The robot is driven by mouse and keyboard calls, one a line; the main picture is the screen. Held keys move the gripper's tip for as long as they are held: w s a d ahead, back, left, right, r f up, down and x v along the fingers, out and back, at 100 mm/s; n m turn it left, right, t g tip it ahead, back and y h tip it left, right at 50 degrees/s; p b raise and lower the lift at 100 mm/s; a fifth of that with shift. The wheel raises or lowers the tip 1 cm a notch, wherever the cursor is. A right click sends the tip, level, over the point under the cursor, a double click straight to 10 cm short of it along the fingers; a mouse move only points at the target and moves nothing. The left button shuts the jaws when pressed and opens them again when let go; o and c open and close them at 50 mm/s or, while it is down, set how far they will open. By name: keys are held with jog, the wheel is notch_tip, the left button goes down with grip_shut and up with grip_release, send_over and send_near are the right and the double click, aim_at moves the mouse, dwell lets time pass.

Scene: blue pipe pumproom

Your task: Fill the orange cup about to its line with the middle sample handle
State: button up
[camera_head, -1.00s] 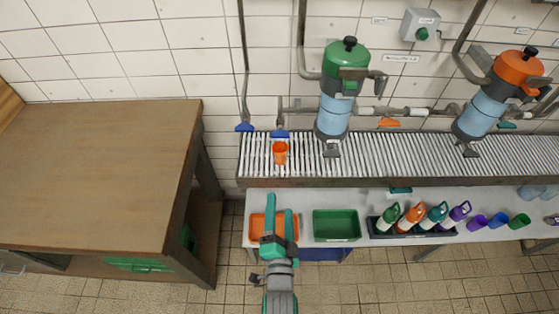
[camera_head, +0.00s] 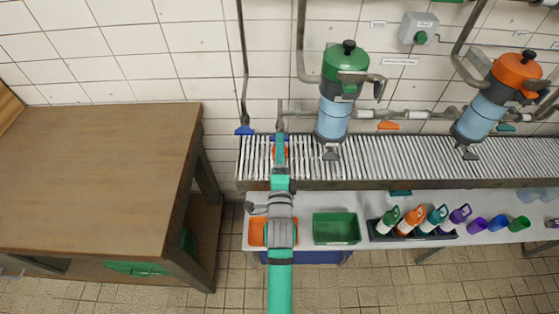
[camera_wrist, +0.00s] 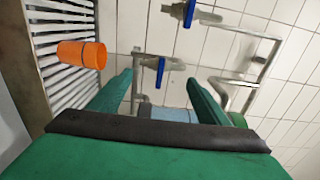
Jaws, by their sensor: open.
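The orange cup (camera_wrist: 82,54) stands on the slatted rack, left of my fingers in the wrist view; in the head view my gripper mostly covers it. My gripper (camera_wrist: 160,80) is open and empty, its green fingers pointing toward the wall pipes. A tap with a blue handle (camera_wrist: 160,72) shows beyond and between the fingertips, apart from them as far as I can tell. A second blue handle (camera_wrist: 189,13) is higher in the wrist view. In the head view, a blue handle (camera_head: 245,129) hangs left of my gripper (camera_head: 280,145). The cup's line and contents cannot be seen.
The slatted rack (camera_head: 400,155) runs along the wall under a green-topped vessel (camera_head: 345,62) and an orange-topped vessel (camera_head: 518,68). An orange handle (camera_head: 388,125) is on the pipe between them. A green tray (camera_head: 336,227) and bottles stand below. A wooden table (camera_head: 90,175) is left.

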jog(key=shift+w, duration=2.85)
grip_shut()
